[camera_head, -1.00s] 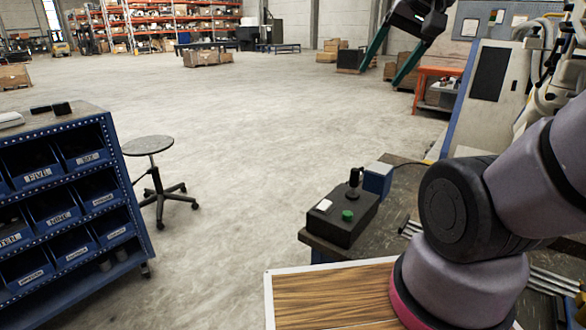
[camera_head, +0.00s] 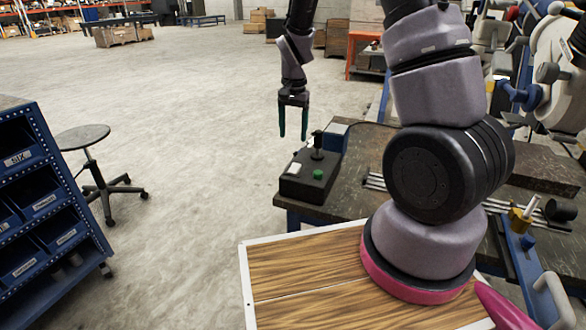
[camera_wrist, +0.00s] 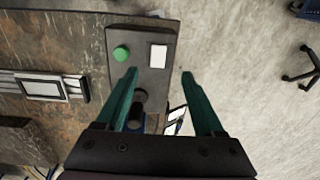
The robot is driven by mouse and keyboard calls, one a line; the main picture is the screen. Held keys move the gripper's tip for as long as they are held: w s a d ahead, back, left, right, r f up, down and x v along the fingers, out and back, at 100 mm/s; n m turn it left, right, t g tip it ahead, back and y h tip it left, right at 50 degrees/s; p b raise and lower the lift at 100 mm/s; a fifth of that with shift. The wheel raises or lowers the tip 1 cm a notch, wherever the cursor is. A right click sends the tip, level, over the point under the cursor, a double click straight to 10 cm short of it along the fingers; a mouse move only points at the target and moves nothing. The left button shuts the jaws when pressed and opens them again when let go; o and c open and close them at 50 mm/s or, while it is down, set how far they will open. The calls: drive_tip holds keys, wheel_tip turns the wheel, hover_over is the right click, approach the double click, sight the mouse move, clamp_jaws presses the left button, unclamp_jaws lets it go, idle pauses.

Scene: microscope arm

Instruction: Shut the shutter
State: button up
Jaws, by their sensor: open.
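My gripper (camera_head: 293,136) is open and empty, its two green fingers pointing down beside and above a black control box (camera_head: 325,190). The box has a green button (camera_head: 318,174), a white rectangle (camera_head: 294,168) and an upright black joystick (camera_head: 317,145). In the wrist view, my gripper (camera_wrist: 160,73) spans the box (camera_wrist: 148,78), with the left finger close to the joystick (camera_wrist: 138,98). The green button (camera_wrist: 121,53) and white rectangle (camera_wrist: 158,56) lie beyond the fingertips. I see no contact. I cannot identify a shutter.
The box stands at the corner of a dark workbench (camera_head: 350,190), with a blue block (camera_head: 336,131) behind it. A stool (camera_head: 85,140) and a blue bin rack (camera_head: 45,200) stand left. Machinery (camera_head: 545,90) crowds the right.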

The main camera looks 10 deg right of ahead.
sight(292, 171)
wheel_tip(292, 171, down, 12)
drive_tip(key=shift+a+f, duration=0.1)
drive_tip(key=shift+f, duration=0.15)
idle(0.3)
